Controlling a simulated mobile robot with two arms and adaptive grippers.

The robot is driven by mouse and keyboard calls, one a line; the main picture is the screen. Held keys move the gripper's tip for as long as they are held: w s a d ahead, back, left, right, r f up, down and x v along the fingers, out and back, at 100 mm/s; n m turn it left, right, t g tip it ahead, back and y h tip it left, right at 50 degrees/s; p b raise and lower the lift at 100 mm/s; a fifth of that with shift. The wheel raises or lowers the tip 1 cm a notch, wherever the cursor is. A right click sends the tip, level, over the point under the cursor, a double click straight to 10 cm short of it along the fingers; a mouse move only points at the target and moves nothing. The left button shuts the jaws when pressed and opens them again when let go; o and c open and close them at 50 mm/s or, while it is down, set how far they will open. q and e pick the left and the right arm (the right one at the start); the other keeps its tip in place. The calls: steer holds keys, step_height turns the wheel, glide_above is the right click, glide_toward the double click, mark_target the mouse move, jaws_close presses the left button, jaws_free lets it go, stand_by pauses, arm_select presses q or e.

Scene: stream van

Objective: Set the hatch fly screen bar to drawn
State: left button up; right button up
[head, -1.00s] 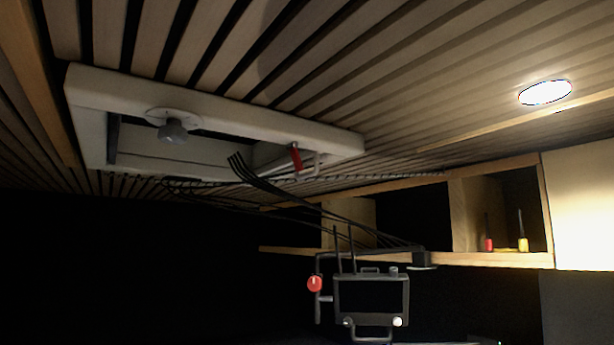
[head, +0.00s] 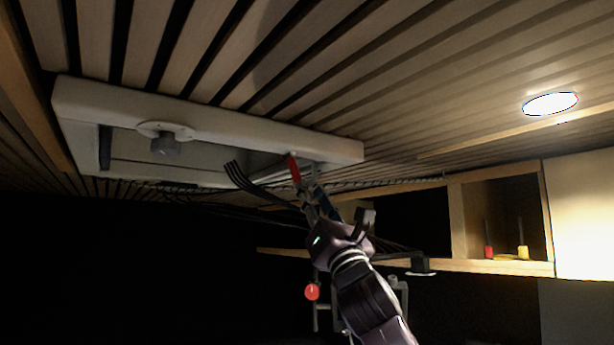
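The white hatch frame (head: 215,122) is set in the slatted ceiling at upper left, with a recessed opening. A dark upright bar (head: 105,148) shows inside its left end; it looks like the fly screen bar, though I cannot be sure. A round grey knob (head: 165,145) hangs from the frame's near edge. A red handle (head: 294,168) sits at the frame's right end. My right gripper (head: 312,192) is raised from below with its fingertips close to the red handle. Whether they touch or grip it is not clear. My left gripper is out of view.
A wooden shelf (head: 500,266) at right holds a red and a yellow tool. A round ceiling light (head: 550,104) shines at right. A red ball-topped part (head: 312,292) shows beside my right arm. The lower left is dark.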

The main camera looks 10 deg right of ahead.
steer(key=shift+p+x, duration=0.95)
steer(key=shift+x, duration=1)
jaws_close()
